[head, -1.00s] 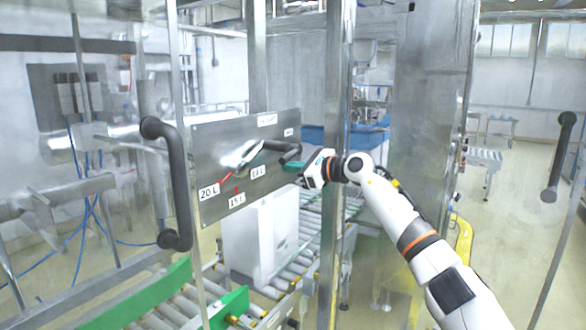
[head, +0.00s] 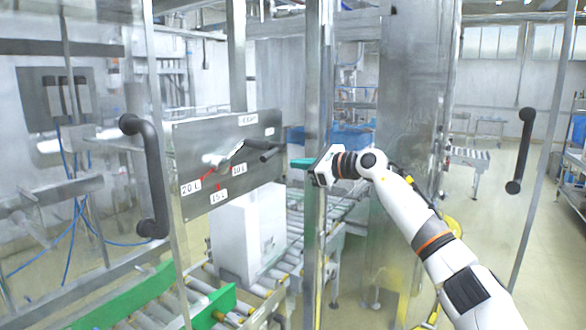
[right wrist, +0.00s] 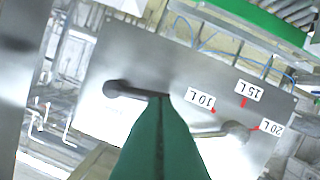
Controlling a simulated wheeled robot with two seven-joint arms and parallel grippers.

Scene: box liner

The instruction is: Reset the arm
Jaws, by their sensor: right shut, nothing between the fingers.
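My right gripper (head: 301,164), with green fingers, is shut and empty. In the head view it is just right of the grey metal panel (head: 200,140), apart from the panel's black handle (head: 268,152). A silver lever (head: 232,152) on the panel points down-left, beside labels 20 L (head: 191,187), 15 L (head: 219,197) and 10 L (head: 239,170). In the right wrist view the closed green fingers (right wrist: 160,135) cover part of the panel (right wrist: 190,65), and a dark handle (right wrist: 130,90) shows behind them. My left gripper is not in view.
A steel post (head: 315,240) stands right by my right gripper. A white box (head: 232,240) sits on a roller conveyor (head: 205,275) with green guides (head: 120,300). Black door handles (head: 150,180) (head: 521,150) stand at left and right. Open floor lies at the right.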

